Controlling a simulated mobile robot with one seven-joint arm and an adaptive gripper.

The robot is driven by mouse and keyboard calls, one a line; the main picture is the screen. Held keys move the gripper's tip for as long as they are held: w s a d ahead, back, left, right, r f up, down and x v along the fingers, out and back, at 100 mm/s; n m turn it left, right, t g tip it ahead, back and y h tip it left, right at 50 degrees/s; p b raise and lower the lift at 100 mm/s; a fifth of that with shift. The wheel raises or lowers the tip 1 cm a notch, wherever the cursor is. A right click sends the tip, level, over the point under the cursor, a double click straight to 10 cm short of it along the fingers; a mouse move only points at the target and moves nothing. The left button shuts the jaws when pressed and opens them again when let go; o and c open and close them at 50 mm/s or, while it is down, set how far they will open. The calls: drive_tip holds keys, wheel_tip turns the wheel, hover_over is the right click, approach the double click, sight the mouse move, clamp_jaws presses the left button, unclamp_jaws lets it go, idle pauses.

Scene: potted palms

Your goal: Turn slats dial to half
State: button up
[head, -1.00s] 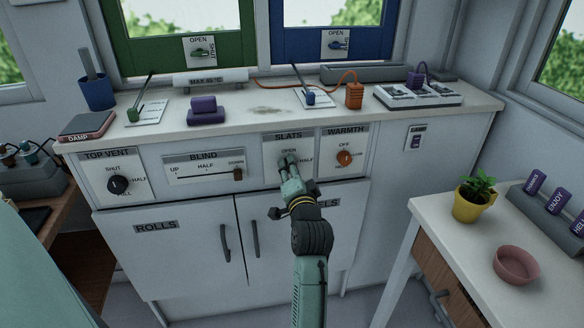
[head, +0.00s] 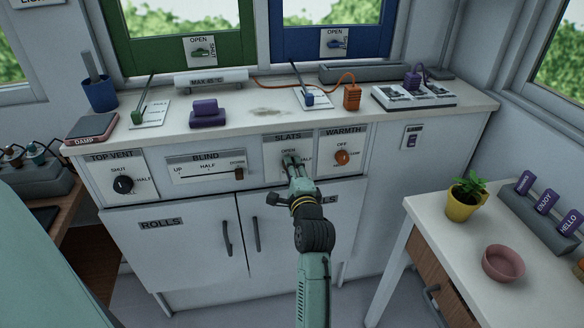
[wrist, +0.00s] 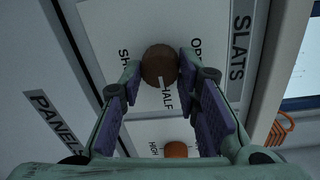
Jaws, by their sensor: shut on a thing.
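The slats dial (wrist: 159,65) is a round brown knob on a white panel marked SLATS, with OPEN, HALF and SHUT around it. In the wrist view its pale pointer mark faces the word HALF. My gripper (wrist: 160,74) has a finger on either side of the knob and is shut on it. In the head view my gripper (head: 291,163) reaches the SLATS panel (head: 272,147) from the front and hides most of the dial.
The orange warmth dial (head: 342,157) is close to the right of my gripper. The blind slider (head: 239,174) and top vent dial (head: 123,184) are to the left. Cupboard doors (head: 180,250) with handles lie below. A counter (head: 250,119) with several objects lies above.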

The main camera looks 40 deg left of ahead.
idle(0.3)
drive_tip(key=o, duration=1.2)
drive_tip(key=shift+c, duration=0.2)
drive_tip(key=v, duration=1.2)
